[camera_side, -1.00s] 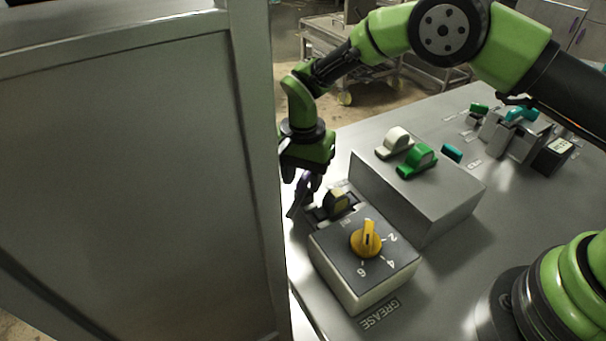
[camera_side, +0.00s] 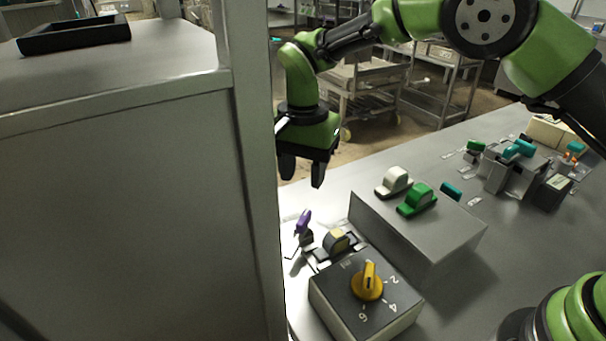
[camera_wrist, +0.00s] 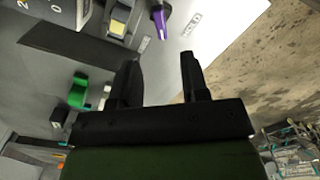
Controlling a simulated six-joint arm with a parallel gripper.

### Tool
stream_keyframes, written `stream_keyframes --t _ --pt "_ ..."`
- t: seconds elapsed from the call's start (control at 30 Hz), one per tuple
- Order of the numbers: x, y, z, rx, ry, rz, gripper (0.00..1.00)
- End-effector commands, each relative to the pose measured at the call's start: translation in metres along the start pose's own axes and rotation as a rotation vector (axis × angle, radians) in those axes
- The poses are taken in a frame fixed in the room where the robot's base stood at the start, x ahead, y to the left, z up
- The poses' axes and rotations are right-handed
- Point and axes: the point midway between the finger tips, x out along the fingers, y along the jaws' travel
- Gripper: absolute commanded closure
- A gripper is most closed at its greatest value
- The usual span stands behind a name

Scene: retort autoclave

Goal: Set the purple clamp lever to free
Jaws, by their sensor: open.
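A raised box carries a white handle (camera_side: 394,181) and a green handle (camera_side: 417,199). A tall metal cabinet (camera_side: 130,215) fills the left.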

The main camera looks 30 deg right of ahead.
Motion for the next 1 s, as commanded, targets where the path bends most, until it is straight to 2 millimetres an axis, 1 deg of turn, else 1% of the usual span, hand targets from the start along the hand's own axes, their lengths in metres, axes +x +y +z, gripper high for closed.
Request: stream_keyframes --t 0.07,0.13,0.27,0.3,0.33,0.4,0.5,0.67,1.0 --pt "-0.006 -0.001 0.000 0.000 0.002 -0.003 0.58" --pt "-0.016 -0.001 -0.001 0.000 0.003 -0.005 0.58" --pt "-0.043 -0.001 0.000 0.000 0.002 -0.007 0.58" --pt "-0.052 -0.001 0.000 0.001 0.003 -0.008 0.58" --pt "-0.051 0.000 -0.007 0.004 0.001 -0.002 0.58" --pt "-0.028 0.001 -0.004 -0.002 -0.003 0.008 0.58" --pt "-0.006 0.001 -0.004 -0.003 -0.001 0.006 0.58" --pt "0.015 0.000 -0.004 -0.002 0.000 0.003 0.58" --pt "0.076 0.001 -0.004 0.000 0.000 0.004 0.58"
